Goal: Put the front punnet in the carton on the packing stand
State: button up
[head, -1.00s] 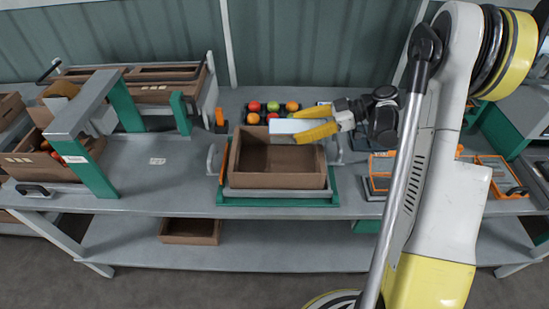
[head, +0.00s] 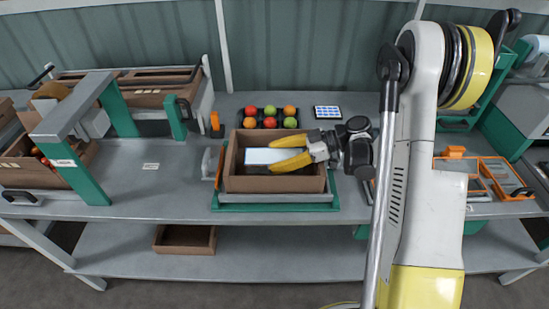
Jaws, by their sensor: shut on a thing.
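The brown carton (head: 273,183) sits on the green-framed packing stand (head: 222,208) in the middle of the bench. My gripper (head: 284,159) has yellow fingers and reaches in from the right over the carton. It is shut on a punnet (head: 264,156), of which a flat pale top shows at the fingertips. The punnet appears within the carton's outline, near its back half. I cannot tell whether it touches the carton's floor. The punnet's sides and contents are hidden.
A dark tray of red, orange and green tomatoes (head: 270,117) lies behind the carton, with a blue-and-white panel (head: 327,112) beside it. A green-and-grey arch (head: 92,130) stands left. Orange-framed trays (head: 498,177) lie right. Bare bench (head: 150,190) lies left of the stand.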

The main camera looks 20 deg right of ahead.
jog(key=shift+f+b, duration=0.55)
jog(key=shift+f, duration=0.1)
jog(key=o, duration=1.1)
